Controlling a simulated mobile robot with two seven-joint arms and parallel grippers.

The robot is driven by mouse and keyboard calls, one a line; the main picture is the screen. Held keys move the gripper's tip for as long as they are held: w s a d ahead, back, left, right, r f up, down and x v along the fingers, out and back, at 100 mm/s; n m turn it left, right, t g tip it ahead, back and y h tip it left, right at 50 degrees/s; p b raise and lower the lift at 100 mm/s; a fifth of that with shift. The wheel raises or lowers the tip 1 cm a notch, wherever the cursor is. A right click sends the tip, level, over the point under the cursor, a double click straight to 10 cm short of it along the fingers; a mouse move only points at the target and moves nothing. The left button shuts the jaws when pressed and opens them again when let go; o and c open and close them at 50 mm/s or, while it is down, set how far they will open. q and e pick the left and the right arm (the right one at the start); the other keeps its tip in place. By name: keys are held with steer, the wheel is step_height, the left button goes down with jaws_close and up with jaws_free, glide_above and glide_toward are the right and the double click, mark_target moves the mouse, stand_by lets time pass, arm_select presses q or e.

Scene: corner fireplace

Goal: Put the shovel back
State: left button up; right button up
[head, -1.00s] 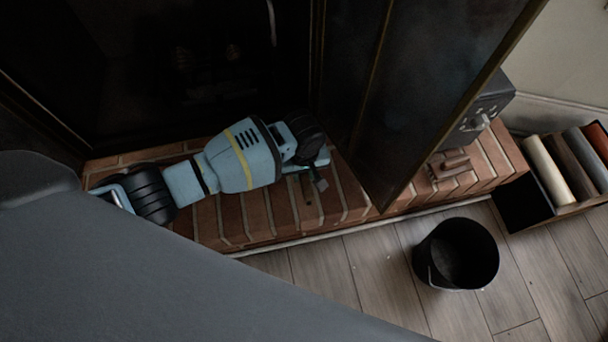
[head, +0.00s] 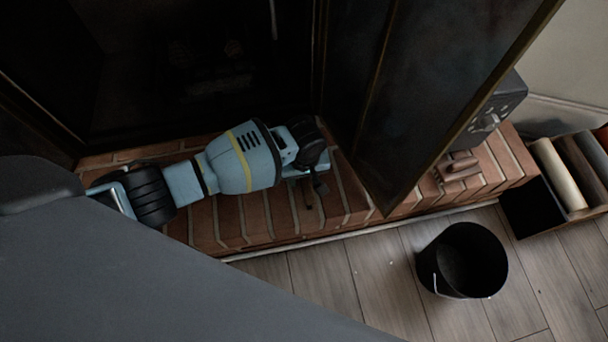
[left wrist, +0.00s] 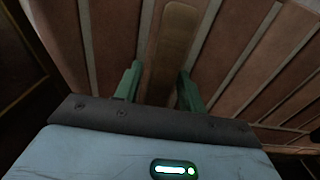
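My left gripper (head: 316,190) hangs low over the brick hearth, in front of the dark fireplace opening. In the left wrist view its two green fingers (left wrist: 159,85) are apart. A long brown strip with a rounded outline (left wrist: 175,40) lies beyond and between them, over the bricks. I cannot tell whether it is part of the shovel, and no contact with the fingers shows. I cannot clearly make out a shovel in either view. My right gripper is not in view.
The brick hearth (head: 230,222) has a raised edge above the plank floor. A dark open door panel (head: 425,95) stands right of my left gripper. A black bucket (head: 462,262) stands on the floor. Small brown pieces (head: 458,168) lie on the hearth. A box with rolls (head: 557,172) is at right.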

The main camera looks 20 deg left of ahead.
arm_select(q)
steer(key=shift+o, duration=0.3)
step_height(320, 180, up, 11)
steer(key=p, duration=0.5)
steer(key=shift+s+d+p, duration=0.1)
steer(key=shift+p, duration=0.25)
steer(key=shift+r, duration=0.65)
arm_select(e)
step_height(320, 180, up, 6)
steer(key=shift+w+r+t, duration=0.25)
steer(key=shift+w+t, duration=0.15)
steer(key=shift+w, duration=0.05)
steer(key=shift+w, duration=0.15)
